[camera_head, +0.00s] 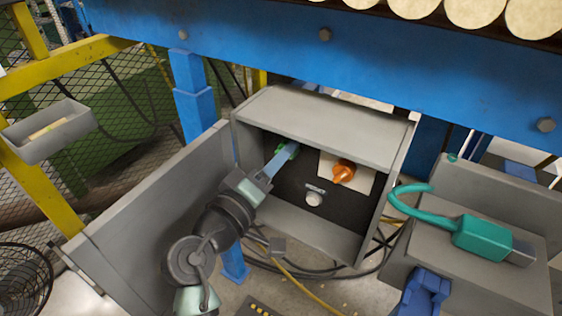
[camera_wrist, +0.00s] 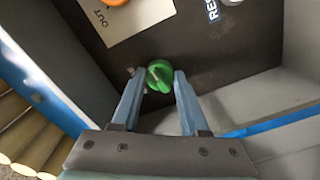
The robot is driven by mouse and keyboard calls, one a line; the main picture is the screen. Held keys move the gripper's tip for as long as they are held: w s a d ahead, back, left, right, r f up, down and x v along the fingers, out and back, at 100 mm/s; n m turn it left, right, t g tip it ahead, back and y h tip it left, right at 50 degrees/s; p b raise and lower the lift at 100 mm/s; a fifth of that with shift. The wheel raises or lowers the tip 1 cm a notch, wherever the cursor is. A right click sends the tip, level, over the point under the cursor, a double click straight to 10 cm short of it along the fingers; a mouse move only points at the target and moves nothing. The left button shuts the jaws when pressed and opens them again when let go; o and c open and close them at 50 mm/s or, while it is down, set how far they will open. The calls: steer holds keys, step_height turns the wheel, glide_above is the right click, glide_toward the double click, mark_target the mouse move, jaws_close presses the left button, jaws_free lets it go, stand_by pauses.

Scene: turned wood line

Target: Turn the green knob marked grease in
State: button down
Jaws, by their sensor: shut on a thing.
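The green knob (camera_wrist: 160,76) sits on the dark back panel inside an open grey box (camera_head: 320,118). In the head view only a little green (camera_head: 281,148) shows around my fingers. My gripper (camera_head: 288,152) reaches into the box from the lower left. In the wrist view, the two blue fingers of my gripper (camera_wrist: 156,82) stand on either side of the knob and are shut on it. I cannot read any grease in marking; the knob's own label is hidden or out of view.
An orange knob (camera_head: 343,173) on a cream plate marked OUT and a pale round knob (camera_head: 314,198) share the panel. The box's open door (camera_head: 150,220) stands left of my arm. A blue beam (camera_head: 250,35) runs above. A teal hooked tool (camera_head: 480,237) lies on a grey surface at right.

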steer(key=shift+f, duration=0.1)
stand_by(0.3)
steer(key=shift+c, duration=2.1)
jaws_free()
steer(key=p+v, duration=0.3)
steer(key=v, duration=1)
